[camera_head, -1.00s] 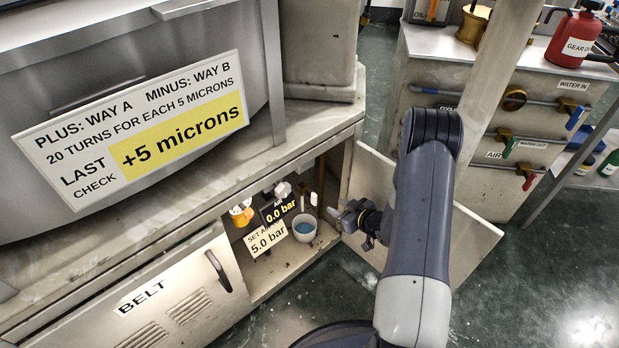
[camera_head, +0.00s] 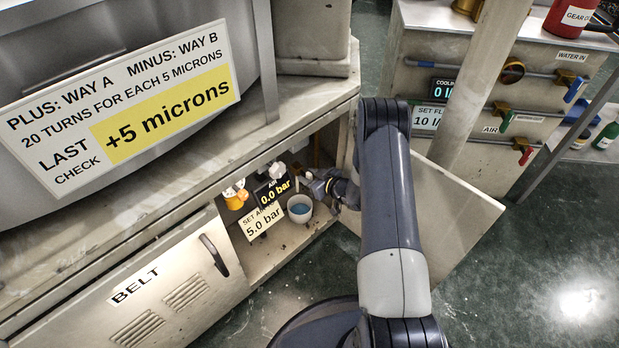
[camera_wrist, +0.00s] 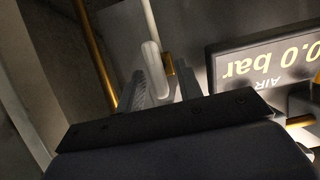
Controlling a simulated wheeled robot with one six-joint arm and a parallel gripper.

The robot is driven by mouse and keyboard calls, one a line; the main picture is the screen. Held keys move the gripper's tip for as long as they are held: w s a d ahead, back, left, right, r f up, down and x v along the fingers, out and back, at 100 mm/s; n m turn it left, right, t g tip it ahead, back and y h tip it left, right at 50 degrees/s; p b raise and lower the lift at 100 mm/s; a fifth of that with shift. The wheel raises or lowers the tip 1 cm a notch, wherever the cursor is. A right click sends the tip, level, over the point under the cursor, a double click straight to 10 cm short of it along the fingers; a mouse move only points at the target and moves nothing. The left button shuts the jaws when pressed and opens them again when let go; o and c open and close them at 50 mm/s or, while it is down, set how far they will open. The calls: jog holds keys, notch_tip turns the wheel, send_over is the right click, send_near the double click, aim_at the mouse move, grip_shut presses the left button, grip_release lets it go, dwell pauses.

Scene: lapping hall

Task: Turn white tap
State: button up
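The white tap (camera_wrist: 154,62) shows in the wrist view as a pale lever on a thin light stem. Its rounded end reaches between the two fingers of my gripper (camera_wrist: 163,88). The fingers stand apart, with the lever closer to the left one; a gap shows on its right side. I cannot tell whether the left finger touches it. In the head view my gripper (camera_head: 318,186) is inside the open cabinet, right of the black AIR display (camera_head: 273,192) reading 0.0 bar. The tap is hard to make out there beside the gripper.
The open cabinet door (camera_head: 450,205) is behind my arm. A brass-coloured pipe (camera_wrist: 95,55) runs left of the tap.

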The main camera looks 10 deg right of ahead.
grip_shut()
dwell(0.4)
jog(key=shift+f+b, duration=0.1)
jog(key=shift+b, duration=0.25)
jog(key=n+b, duration=0.1)
jog(key=h+b, duration=0.1)
jog(key=b, duration=0.1)
jog(key=n+t+b, duration=0.1)
jog(key=b, duration=0.1)
jog(key=shift+s+a+f+n, duration=0.1)
jog(key=shift+a+f+n, duration=0.15)
jog(key=shift+f+n, duration=0.05)
jog(key=n+t+h+b, duration=0.1)
jog(key=n+b, duration=0.1)
jog(key=n, duration=0.1)
jog(key=n+t+h+b, duration=0.1)
jog(key=n+t+b, duration=0.1)
jog(key=n, duration=0.2)
jog(key=n+t+h+b, duration=0.1)
jog(key=n+t+b, duration=0.1)
jog(key=n+b, duration=0.1)
jog(key=shift+s+a+f+n, duration=0.25)
jog(key=shift+a+f+n, duration=0.1)
jog(key=shift+a+n, duration=0.05)
